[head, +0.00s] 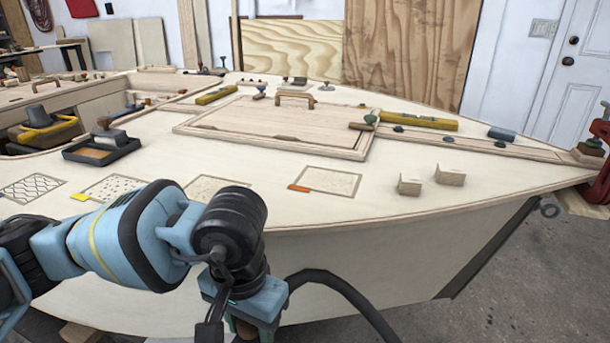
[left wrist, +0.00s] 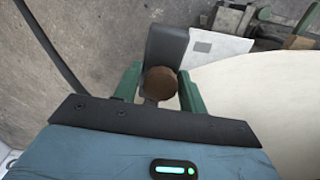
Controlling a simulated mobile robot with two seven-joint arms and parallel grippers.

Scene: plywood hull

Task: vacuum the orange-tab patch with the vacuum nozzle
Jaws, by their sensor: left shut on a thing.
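The orange-tab patch (head: 330,180) is a pale speckled rectangle on the plywood deck, with an orange tab (head: 299,188) at its near left corner. My left gripper (head: 252,326) is in front of the hull's near edge, below deck level and left of the patch, pointing down. In the left wrist view its green fingers (left wrist: 160,90) are shut on the vacuum nozzle, gripping around its round brown knob (left wrist: 160,82). The nozzle's dark grey body (left wrist: 166,48) extends beyond the fingers. In the head view the arm hides the nozzle, and a black hose (head: 345,287) trails right.
Other patches lie to the left: a hatched one (head: 32,187), a yellow-tabbed one (head: 117,186) and another (head: 214,184) partly behind my arm. Two wooden blocks (head: 450,174) stand right of the orange-tab patch. A black tray (head: 101,149) and a framed hatch (head: 275,128) sit farther back.

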